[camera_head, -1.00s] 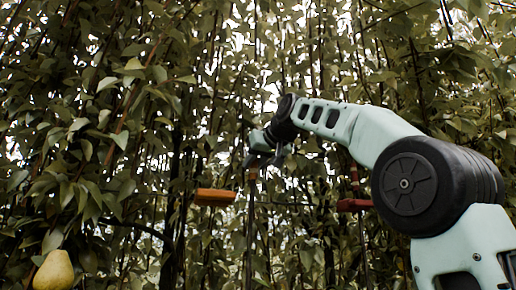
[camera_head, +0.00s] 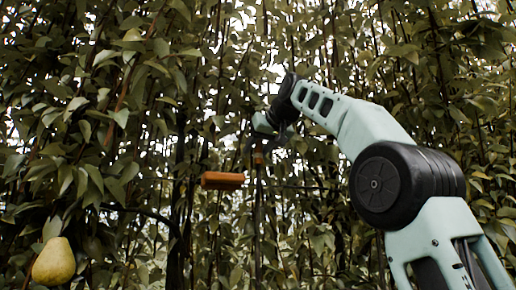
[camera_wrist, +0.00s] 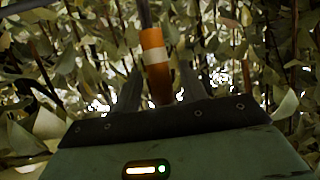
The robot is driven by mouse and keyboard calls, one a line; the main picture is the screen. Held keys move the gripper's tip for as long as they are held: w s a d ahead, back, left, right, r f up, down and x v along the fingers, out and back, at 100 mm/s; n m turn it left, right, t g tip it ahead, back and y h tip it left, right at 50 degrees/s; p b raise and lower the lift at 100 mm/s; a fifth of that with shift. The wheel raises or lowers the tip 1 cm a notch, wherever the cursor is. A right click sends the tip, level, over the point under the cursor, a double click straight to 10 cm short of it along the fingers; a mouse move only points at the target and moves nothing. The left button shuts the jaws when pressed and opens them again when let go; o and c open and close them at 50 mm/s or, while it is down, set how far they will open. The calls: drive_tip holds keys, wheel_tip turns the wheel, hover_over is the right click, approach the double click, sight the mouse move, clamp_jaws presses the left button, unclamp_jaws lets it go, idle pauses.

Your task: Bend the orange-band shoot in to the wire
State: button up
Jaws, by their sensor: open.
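The orange-band shoot is a thin dark upright stem. Its orange band (camera_wrist: 154,60) with a white stripe shows large in the wrist view, between the two dark fingers of my gripper (camera_wrist: 158,92). The fingers are apart, on either side of the shoot; I cannot tell whether either touches it. In the head view the band (camera_head: 258,159) is small, just below my gripper (camera_head: 267,143). A thin dark wire (camera_head: 292,187) runs across behind the shoot. An orange-brown block (camera_head: 222,180) is left of the shoot, near the wire's height.
Dense leaves and thin stems fill the background. A yellow pear (camera_head: 54,262) hangs at the lower left. A dark branch (camera_head: 135,212) curves across the left side. Leaves crowd both sides of my gripper in the wrist view.

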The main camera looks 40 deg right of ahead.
drive_tip(key=shift+s, duration=0.1)
drive_tip(key=v, duration=1.7)
drive_tip(key=shift+r, duration=0.2)
drive_tip(key=shift+s, duration=0.1)
